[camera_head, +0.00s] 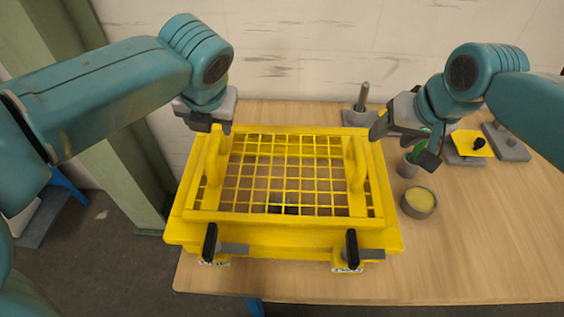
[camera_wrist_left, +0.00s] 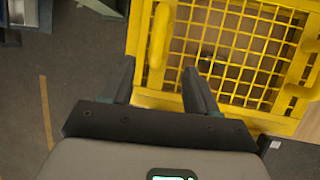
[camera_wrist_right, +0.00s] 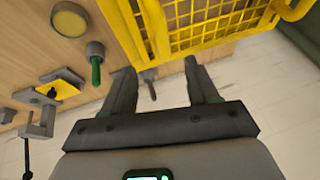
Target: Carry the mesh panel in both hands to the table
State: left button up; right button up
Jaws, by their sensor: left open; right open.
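The yellow mesh panel (camera_head: 285,172) lies flat within a yellow frame (camera_head: 285,238) on the wooden table (camera_head: 470,270). It has an upright loop handle on its left (camera_head: 214,160) and another on its right (camera_head: 357,165). My left gripper (camera_wrist_left: 157,75) is open and empty; in its wrist view the left handle (camera_wrist_left: 160,35) lies ahead of its fingers. In the head view it is above the frame's back left corner.
Two black-handled clamps (camera_head: 210,243) (camera_head: 351,248) stand at the frame's front. Right of the frame are a cup with yellow contents (camera_head: 418,203) and a green-handled tool in a grey holder (camera_head: 408,168). A peg (camera_head: 358,112) stands behind. The table's front right is clear.

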aim_at(214, 145)
pick_arm(q)
jog(key=x, duration=1.6)
jog(key=shift+w+a, duration=0.1)
pick_arm(e)
jog(key=x, duration=1.6)
jog(key=shift+w, duration=0.15)
pick_arm(q)
jog(key=shift+a+f, duration=0.1)
jog(key=shift+f, duration=0.1)
pick_arm(e)
jog(key=shift+a+f, duration=0.15)
jog(key=shift+a, duration=0.05)
pick_arm(q)
jog(key=shift+w+f, duration=0.1)
jog(key=shift+w, duration=0.05)
pick_arm(e)
jog(key=shift+w+f, duration=0.1)
pick_arm(q)
grip_shut()
pick_arm(e)
grip_shut()
